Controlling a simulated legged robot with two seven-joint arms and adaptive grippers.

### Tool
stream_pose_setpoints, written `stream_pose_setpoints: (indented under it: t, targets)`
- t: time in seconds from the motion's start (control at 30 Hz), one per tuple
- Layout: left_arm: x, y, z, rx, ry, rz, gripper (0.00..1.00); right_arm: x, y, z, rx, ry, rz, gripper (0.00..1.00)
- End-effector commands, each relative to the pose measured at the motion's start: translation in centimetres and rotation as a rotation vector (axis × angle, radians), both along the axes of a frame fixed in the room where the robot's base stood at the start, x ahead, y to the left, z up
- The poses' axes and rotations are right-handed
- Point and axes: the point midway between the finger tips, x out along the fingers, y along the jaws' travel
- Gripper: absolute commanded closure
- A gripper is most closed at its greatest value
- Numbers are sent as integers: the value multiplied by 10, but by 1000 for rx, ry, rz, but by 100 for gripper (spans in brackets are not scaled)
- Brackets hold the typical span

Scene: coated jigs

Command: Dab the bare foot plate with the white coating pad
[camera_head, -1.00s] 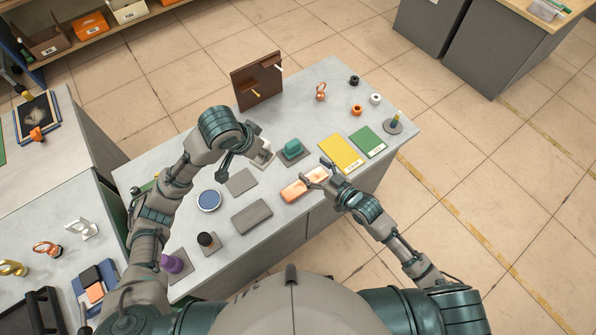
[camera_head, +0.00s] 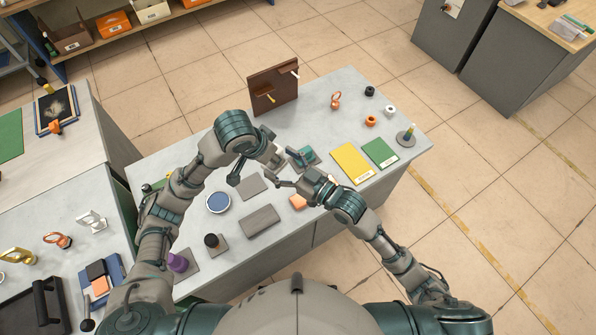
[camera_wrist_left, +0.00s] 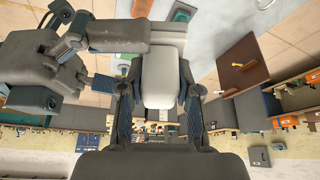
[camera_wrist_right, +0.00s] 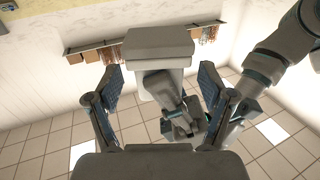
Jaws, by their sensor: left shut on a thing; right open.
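My left gripper (camera_head: 266,148) is shut on the white coating pad, whose pale rounded part (camera_wrist_left: 160,82) shows between its fingers in the left wrist view. The pad is held above the table and is mostly hidden in the head view. My right gripper (camera_head: 290,174) is open and close beside the pad; in the right wrist view the pad's pale block (camera_wrist_right: 160,50) shows between its spread fingers. I cannot tell whether they touch. A copper-coloured plate (camera_head: 298,202) lies partly under my right gripper. Two grey plates (camera_head: 252,187) (camera_head: 260,221) lie bare. I cannot tell which is the foot plate.
A green pad (camera_head: 304,155) stands behind my right gripper. A black-topped pad (camera_head: 211,240), a purple pad (camera_head: 178,262) and a blue disc (camera_head: 218,202) are at left. Yellow (camera_head: 351,164) and green (camera_head: 380,152) sheets lie right. A brown upright board (camera_head: 273,90) stands behind.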

Motion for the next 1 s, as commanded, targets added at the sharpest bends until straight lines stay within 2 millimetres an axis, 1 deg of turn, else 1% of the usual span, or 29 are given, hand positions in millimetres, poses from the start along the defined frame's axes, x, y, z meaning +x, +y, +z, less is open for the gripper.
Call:
stream_pose_setpoints:
  t: [0.03,0.2,0.33,0.57,0.67,0.7,0.77,0.8,0.83,0.87,0.9,1.0]
  targets:
    - [0,0,0,-1,-1,0,100,5,7,1,2,0,0,19]
    - [0,0,0,-1,-1,0,100,16,20,0,0,-1,-1,19]
    - [0,0,0,-1,-1,0,100,18,24,0,0,-2,0,19]
    - [0,0,0,-1,-1,0,100,19,25,0,-1,-1,-1,19]
    - [0,0,0,-1,-1,0,100,19,24,0,-1,-1,-1,41]
    - [0,0,0,-1,-1,0,100,19,24,0,-1,-1,-1,51]
    - [0,0,0,-1,-1,0,100,19,24,0,-1,-1,-1,66]
    - [0,0,0,-1,-1,0,100,19,24,0,-1,-1,-1,76]
    - [0,0,0,0,-1,-1,100,19,24,0,-1,-1,-1,84]
    - [0,0,0,0,-1,-1,100,18,25,0,-1,-1,0,88]
    - [0,0,0,-1,0,-1,60,18,25,0,0,-1,0,88]
    - [0,0,0,0,-1,-1,38,18,25,0,0,-1,0,88]
